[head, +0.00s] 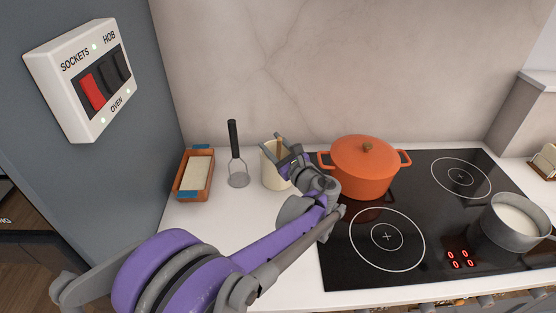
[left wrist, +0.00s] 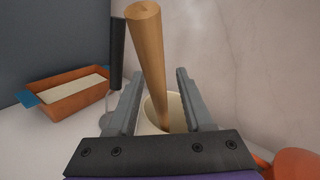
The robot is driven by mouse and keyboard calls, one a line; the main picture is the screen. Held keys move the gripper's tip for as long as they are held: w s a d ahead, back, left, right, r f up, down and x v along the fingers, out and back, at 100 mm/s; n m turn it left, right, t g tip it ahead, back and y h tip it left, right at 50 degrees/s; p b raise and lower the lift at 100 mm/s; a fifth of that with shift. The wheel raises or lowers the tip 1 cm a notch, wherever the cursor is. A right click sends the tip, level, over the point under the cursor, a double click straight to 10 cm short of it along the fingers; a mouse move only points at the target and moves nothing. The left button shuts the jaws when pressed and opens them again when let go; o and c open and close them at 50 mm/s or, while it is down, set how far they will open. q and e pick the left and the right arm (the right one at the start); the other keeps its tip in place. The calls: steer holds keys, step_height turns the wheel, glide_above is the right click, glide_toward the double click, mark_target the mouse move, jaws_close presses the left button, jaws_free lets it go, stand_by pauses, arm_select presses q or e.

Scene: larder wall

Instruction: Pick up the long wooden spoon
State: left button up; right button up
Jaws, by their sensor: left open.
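The long wooden spoon (left wrist: 148,60) stands in a cream crock (head: 269,176), handle up and slightly tilted. Its lower end is hidden inside the crock, which also shows in the left wrist view (left wrist: 150,112). In the head view only a short piece of the spoon (head: 279,147) shows between my fingers. My left gripper (head: 277,145) is open at the crock's top. In the left wrist view the spoon's handle passes between the two fingers of the left gripper (left wrist: 156,90), with a gap on each side. My right gripper is not in view.
A black-handled masher (head: 234,150) stands left of the crock, near an orange loaf tin (head: 181,186). An orange lidded pot (head: 365,170) stands close on the right. A grey saucepan (head: 512,228) with white contents is on the black hob (head: 400,275). A wall rises behind.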

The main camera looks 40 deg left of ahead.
arm_select(q)
jaws_close()
steer(key=shift+r, duration=0.1)
stand_by(0.3)
